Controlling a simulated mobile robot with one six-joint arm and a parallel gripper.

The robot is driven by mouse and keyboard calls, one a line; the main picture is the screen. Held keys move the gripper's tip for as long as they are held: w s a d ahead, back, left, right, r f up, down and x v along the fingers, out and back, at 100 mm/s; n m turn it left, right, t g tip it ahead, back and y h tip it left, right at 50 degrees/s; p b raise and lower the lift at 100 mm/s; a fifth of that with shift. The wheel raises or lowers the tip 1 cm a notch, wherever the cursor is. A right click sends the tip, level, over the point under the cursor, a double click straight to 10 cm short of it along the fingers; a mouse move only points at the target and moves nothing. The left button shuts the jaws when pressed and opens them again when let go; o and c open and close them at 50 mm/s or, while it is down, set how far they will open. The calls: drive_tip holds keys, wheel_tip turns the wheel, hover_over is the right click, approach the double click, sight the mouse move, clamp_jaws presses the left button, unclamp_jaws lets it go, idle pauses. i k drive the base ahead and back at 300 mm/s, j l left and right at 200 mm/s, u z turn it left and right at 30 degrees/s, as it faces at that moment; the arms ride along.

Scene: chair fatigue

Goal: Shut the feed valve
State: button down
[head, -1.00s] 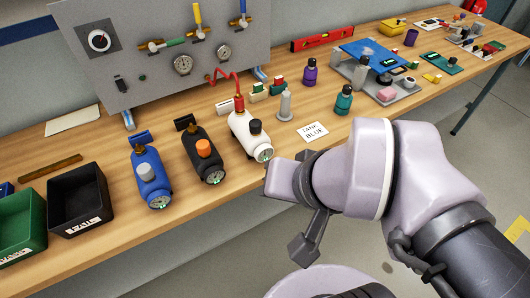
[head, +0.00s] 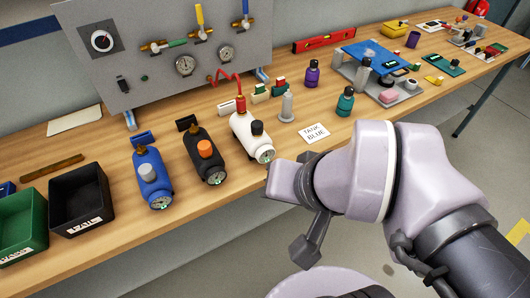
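A grey panel (head: 150,85) stands upright at the back of the bench and carries three brass valves. The left valve has a green lever (head: 171,43) lying sideways. The middle one has a yellow lever (head: 200,14) pointing up, and the right one a blue lever (head: 245,7) pointing up. No readable label shows which is the feed valve. A red hose (head: 228,76) runs from the panel to the white tank (head: 245,137). My gripper (head: 305,249) is partly visible below my wrist, in front of the bench and well away from the valves. Its opening is hidden.
A blue tank (head: 150,175) and a black tank (head: 203,155) lie beside the white one. A card reading "TANK BLUE" (head: 314,132) and small bottles are to the right. Black (head: 82,200) and green (head: 20,222) bins stand at left.

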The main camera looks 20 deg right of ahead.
sight(172, 45)
drive_tip(key=i+j+u, duration=0.45)
drive_tip(key=i+j, duration=0.35)
drive_tip(key=j, duration=0.1)
